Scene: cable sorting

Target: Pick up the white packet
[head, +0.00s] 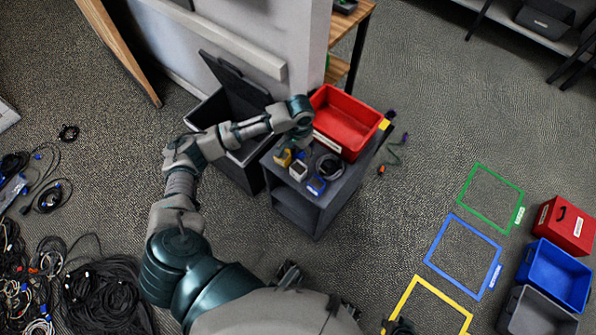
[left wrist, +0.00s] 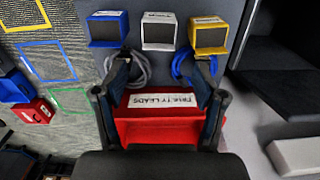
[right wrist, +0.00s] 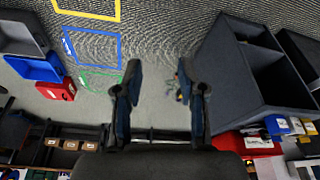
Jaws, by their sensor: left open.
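The white packet (head: 298,171) is a small box-like item with a dark front. It stands on top of the grey cart between a yellow one and a blue one. In the left wrist view the white packet (left wrist: 162,31) is at the top centre, beyond the fingertips and apart from them. My left gripper (left wrist: 163,70) is open and empty, above the cart near the red bin. In the head view its fingers are small and partly hidden by the arm. My right gripper (right wrist: 160,78) is open and empty over the floor, away from the cart. The white packet also shows in the right wrist view (right wrist: 297,126).
A red bin (head: 345,124) with a white label fills the back of the cart (head: 318,205). Coiled cables lie between bin and packets. A yellow packet (left wrist: 208,36) and a blue packet (left wrist: 106,29) flank the white one closely. A dark lidded bin (head: 225,125) stands left.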

